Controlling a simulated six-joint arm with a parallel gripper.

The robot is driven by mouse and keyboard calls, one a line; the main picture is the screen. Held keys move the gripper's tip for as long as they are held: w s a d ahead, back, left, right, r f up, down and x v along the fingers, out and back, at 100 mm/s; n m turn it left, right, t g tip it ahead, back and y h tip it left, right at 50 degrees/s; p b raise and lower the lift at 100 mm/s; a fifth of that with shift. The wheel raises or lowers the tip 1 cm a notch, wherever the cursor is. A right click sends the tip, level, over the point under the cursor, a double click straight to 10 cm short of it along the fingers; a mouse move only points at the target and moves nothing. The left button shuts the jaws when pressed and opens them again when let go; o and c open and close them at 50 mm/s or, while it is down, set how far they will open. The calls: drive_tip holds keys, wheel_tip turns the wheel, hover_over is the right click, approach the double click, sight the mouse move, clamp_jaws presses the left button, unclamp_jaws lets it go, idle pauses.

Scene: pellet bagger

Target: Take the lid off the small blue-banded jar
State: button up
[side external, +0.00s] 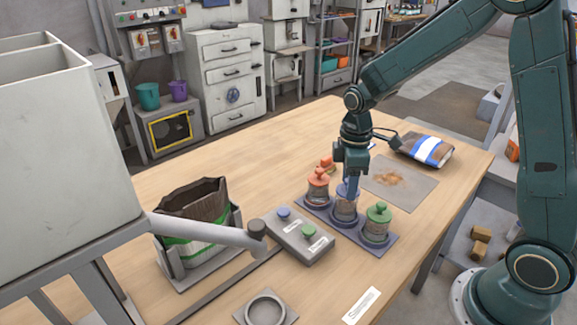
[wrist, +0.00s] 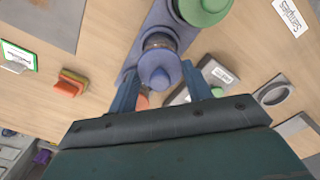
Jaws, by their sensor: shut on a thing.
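The small blue-banded jar (side external: 345,208) stands in the middle of a blue three-place tray (side external: 387,243), between an orange-lidded jar (side external: 318,190) and a green-lidded jar (side external: 377,225). My gripper (side external: 350,188) points down over the blue jar and is shut on its blue lid. In the wrist view the lid (wrist: 160,76) sits between the two fingers of my gripper (wrist: 160,85), with part of the jar (wrist: 159,41) beyond it. In the side view the fingers partly hide the lid, and I cannot tell whether it is clear of the jar's rim.
A grey block (side external: 300,240) with blue and green knobs stands left of the tray. A ring holder (side external: 265,308) lies in front. A brown bag (side external: 195,210) stands at left, and a blue-and-white bag (side external: 425,149) lies behind, near a stained mat (side external: 400,187). Open table lies at back left.

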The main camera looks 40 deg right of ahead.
wheel_tip(320, 180, up, 19)
drive_tip(key=shift+f, duration=0.2)
idle(0.3)
drive_tip(key=shift+a, duration=0.1)
idle(0.4)
drive_tip(key=s+a+f+n, duration=0.3)
drive_tip(key=s+a+n, duration=0.1)
drive_tip(key=a, duration=0.5)
drive_tip(key=s+a+f+n, duration=0.4)
drive_tip(key=s+a, duration=0.3)
drive_tip(key=a, duration=0.2)
drive_tip(key=shift+s+a+n, duration=0.25)
drive_tip(key=shift+a+n, duration=0.15)
drive_tip(key=shift+n, duration=0.1)
wheel_tip(320, 180, down, 16)
drive_tip(key=shift+f, duration=0.1)
